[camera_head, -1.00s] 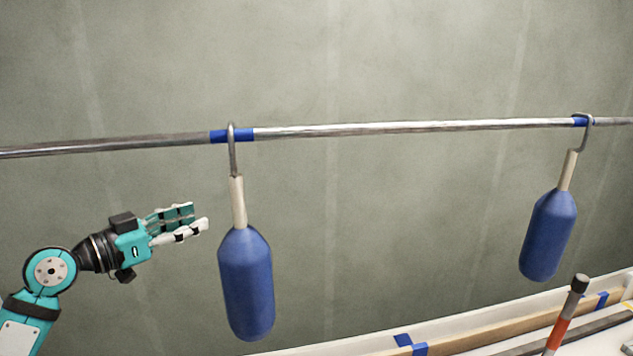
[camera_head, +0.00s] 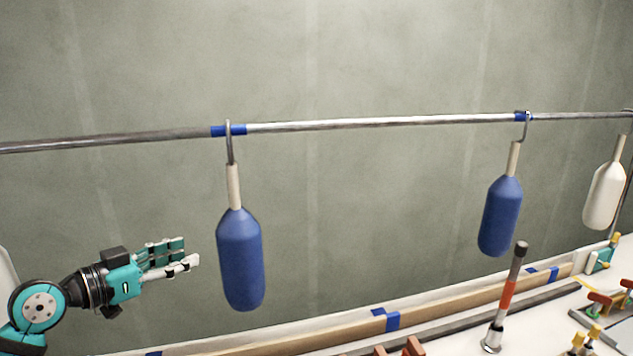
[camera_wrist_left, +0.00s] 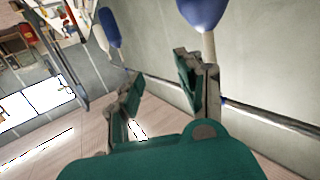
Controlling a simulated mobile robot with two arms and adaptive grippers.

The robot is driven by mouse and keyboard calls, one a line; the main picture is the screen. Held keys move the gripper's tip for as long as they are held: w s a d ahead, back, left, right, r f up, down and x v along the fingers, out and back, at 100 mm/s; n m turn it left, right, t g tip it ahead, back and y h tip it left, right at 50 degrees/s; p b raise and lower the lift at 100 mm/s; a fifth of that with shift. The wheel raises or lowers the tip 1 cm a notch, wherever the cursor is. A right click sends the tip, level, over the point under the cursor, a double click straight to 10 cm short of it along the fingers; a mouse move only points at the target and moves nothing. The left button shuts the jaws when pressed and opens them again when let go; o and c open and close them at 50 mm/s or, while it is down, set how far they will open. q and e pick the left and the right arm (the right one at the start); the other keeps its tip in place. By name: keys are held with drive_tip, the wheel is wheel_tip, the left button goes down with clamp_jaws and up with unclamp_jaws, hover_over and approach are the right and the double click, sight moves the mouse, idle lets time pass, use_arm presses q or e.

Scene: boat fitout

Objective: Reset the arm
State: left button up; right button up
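My left gripper (camera_head: 178,257) is at the left in the head view, to the left of the nearer blue fender (camera_head: 240,260) and apart from it. In the left wrist view the gripper's fingers (camera_wrist_left: 160,88) stand apart with nothing between them. The nearer blue fender hangs by a hook from a metal rail (camera_head: 350,124) at a blue tape mark. A blue fender also shows at the top of the left wrist view (camera_wrist_left: 203,12). My right gripper is not in view.
A second blue fender (camera_head: 501,216) and a white fender (camera_head: 604,195) hang farther right on the rail. Below stands an upright tool with an orange band (camera_head: 507,294). Clamps (camera_head: 603,303) lie at the lower right. A wooden strip (camera_head: 450,310) runs along the bench.

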use_arm(q)
drive_tip(key=s+d+f+g+y, duration=0.15)
drive_tip(key=s+f, duration=0.25)
drive_tip(key=f, duration=0.4)
drive_tip(key=s+d+f+n+g+y, duration=0.1)
drive_tip(key=s+d+f+g, duration=0.2)
drive_tip(key=f, duration=0.5)
drive_tip(key=s+d+f+g+y, duration=0.1)
drive_tip(key=s+d+f+y, duration=0.1)
drive_tip(key=s+f, duration=0.45)
drive_tip(key=s+a+f+n+g+y, duration=0.1)
drive_tip(key=s+f+n+y, duration=0.1)
drive_tip(key=s+f, duration=0.35)
drive_tip(key=s+a+f+n+g+y, duration=0.1)
drive_tip(key=s+f+g+y, duration=0.1)
drive_tip(key=s, duration=0.6)
drive_tip(key=s+f+n+g+y, duration=0.1)
drive_tip(key=s+f+n+y, duration=0.1)
drive_tip(key=s+f, duration=0.35)
wheel_tip(320, 180, down, 25)
drive_tip(key=s+g, duration=0.1)
drive_tip(key=s, duration=0.2)
drive_tip(key=s+a+f+g, duration=0.1)
drive_tip(key=s+a+f, duration=0.2)
drive_tip(key=s+f, duration=1.3)
drive_tip(key=shift+s+m, duration=0.15)
drive_tip(key=shift+m, duration=0.15)
drive_tip(key=shift+a+g, duration=0.1)
drive_tip(key=shift+g, duration=0.15)
